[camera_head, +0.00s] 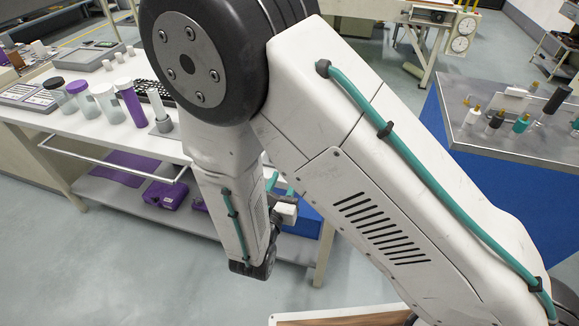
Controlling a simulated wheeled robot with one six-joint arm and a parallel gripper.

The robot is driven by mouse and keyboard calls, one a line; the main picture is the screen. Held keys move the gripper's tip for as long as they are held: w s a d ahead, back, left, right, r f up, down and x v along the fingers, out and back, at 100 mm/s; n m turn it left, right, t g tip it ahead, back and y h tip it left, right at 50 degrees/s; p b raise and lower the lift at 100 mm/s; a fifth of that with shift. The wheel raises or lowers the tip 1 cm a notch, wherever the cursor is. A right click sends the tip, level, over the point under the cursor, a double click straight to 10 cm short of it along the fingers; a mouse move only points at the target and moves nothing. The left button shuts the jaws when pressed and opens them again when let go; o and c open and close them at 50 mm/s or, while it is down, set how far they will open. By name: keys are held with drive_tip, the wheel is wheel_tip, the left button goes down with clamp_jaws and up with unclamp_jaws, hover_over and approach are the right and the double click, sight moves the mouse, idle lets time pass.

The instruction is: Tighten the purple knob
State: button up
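I cannot make out a knob that is clearly purple. On the metal bench (548,152) at the right stand several small knob-like parts with black, white, teal and orange pieces; none looks purple. My arm fills the middle of the view. My gripper (282,190) seems to be the small pale and teal part showing behind the forearm, above the lower shelf's right end. It is mostly hidden, and I cannot see its fingers clearly or anything held.
The white table (60,122) has a front rail (112,172) and a lower shelf with purple cases (165,194). A wood-toned panel edge (340,318) shows at the bottom. Grey floor (110,270) at the lower left is clear.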

drive_tip(key=x, duration=0.5)
drive_tip(key=shift+w+d, duration=0.15)
drive_tip(key=shift+w, duration=0.1)
clamp_jaws()
